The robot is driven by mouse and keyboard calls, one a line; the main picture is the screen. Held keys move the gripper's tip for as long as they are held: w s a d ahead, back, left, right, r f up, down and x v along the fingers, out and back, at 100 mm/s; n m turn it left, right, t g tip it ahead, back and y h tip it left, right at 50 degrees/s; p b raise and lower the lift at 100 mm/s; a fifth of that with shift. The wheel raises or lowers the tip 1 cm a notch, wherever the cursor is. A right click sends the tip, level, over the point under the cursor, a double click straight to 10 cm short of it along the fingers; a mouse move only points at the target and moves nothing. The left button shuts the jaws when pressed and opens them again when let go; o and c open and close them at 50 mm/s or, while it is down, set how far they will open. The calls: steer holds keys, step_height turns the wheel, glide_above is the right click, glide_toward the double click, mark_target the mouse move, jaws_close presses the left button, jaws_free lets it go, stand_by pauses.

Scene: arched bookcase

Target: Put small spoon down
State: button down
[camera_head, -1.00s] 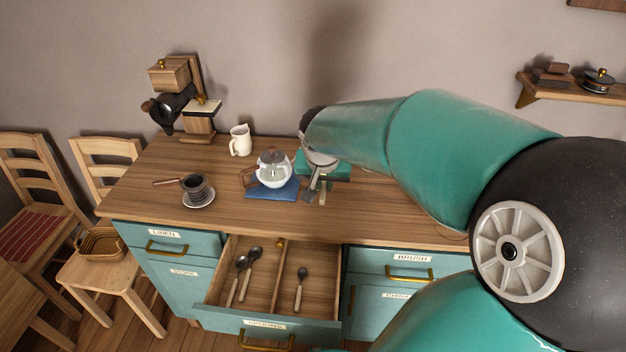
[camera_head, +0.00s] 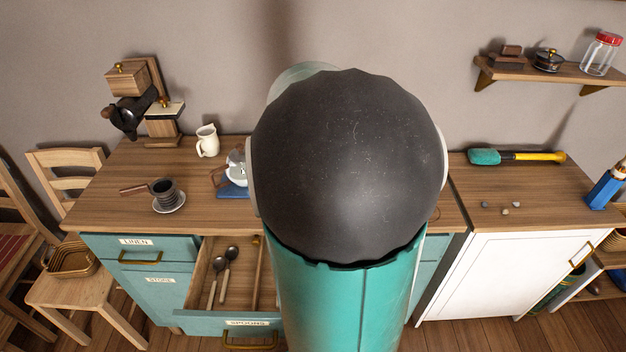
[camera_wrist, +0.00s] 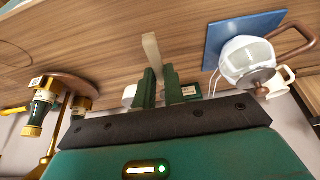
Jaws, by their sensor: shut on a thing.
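In the wrist view my gripper (camera_wrist: 161,82) is shut on a thin pale wooden piece (camera_wrist: 151,48), which looks like the handle of the small spoon. The spoon's bowl cannot be made out. The wooden counter top lies beyond the fingers. In the head view my arm hides the gripper and the held spoon. The drawer labelled SPOONS (camera_head: 190,310) is pulled open. Two spoons (camera_head: 222,275) lie in its left compartment. My arm hides most of its right compartment.
A glass pot (camera_head: 236,165) stands on a blue mat (camera_head: 232,191) on the counter (camera_head: 120,185), with a white jug (camera_head: 207,141) behind. A dark cup (camera_head: 164,190) sits on a saucer to the left.

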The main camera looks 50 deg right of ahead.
steer(key=d+f, duration=0.2)
steer(key=w+d+f, duration=0.1)
steer(key=d+f, duration=0.1)
steer(key=d, duration=0.1)
steer(key=w+d+f, duration=0.1)
steer(key=d+f, duration=0.1)
steer(key=f, duration=0.1)
steer(key=shift+w+d+f, duration=0.1)
steer(key=shift+w+d, duration=0.15)
steer(key=shift+d, duration=0.1)
step_height(320, 180, down, 3)
steer(key=shift+w+d+f, duration=0.1)
steer(key=shift+d, duration=0.05)
steer(key=shift+f, duration=0.15)
steer(key=shift+f, duration=0.35)
steer(key=c, duration=1.5)
jaws_free()
steer(key=shift+f, duration=0.15)
